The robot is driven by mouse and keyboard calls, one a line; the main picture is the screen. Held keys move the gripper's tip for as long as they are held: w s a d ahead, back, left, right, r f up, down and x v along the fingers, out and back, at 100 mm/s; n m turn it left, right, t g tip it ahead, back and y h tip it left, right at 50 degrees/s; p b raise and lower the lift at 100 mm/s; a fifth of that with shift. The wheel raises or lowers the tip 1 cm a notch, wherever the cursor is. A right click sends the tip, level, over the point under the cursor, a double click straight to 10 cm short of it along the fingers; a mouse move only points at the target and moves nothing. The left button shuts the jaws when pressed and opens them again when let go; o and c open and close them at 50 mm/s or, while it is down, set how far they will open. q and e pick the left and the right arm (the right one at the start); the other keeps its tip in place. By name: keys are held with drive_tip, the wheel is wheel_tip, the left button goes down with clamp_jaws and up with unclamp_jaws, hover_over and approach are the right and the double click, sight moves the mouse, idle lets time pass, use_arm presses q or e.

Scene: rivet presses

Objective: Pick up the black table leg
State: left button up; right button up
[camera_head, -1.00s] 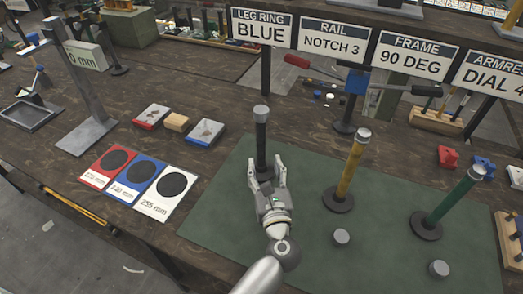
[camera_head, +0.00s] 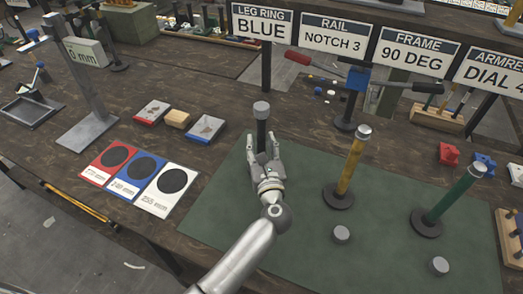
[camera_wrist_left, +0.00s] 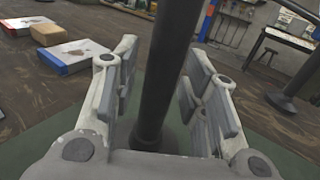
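The black table leg (camera_head: 262,132) stands upright with a grey cap on top, on the green mat (camera_head: 215,215). In the left wrist view the black leg (camera_wrist_left: 168,70) runs between the two fingers. My left gripper (camera_head: 263,153) is around the leg from the near side, with its fingers apart. In the wrist view (camera_wrist_left: 158,95) gaps show between the leg and both finger pads, so it looks open. The leg's foot is hidden behind the gripper in the head view. A yellow leg (camera_head: 351,165) and a green leg (camera_head: 453,195) stand to the right. My right gripper is not in view.
Red, blue and white cards (camera_head: 168,190) with black circles lie left of the mat. A height gauge (camera_head: 88,95) stands farther left. Grey pegs (camera_head: 341,234) lie on the mat at the right. Signs (camera_head: 338,38) and a red-handled tool (camera_head: 355,80) stand behind.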

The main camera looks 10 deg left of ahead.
use_arm(q)
clamp_jaws()
drive_tip(key=shift+r, duration=0.1)
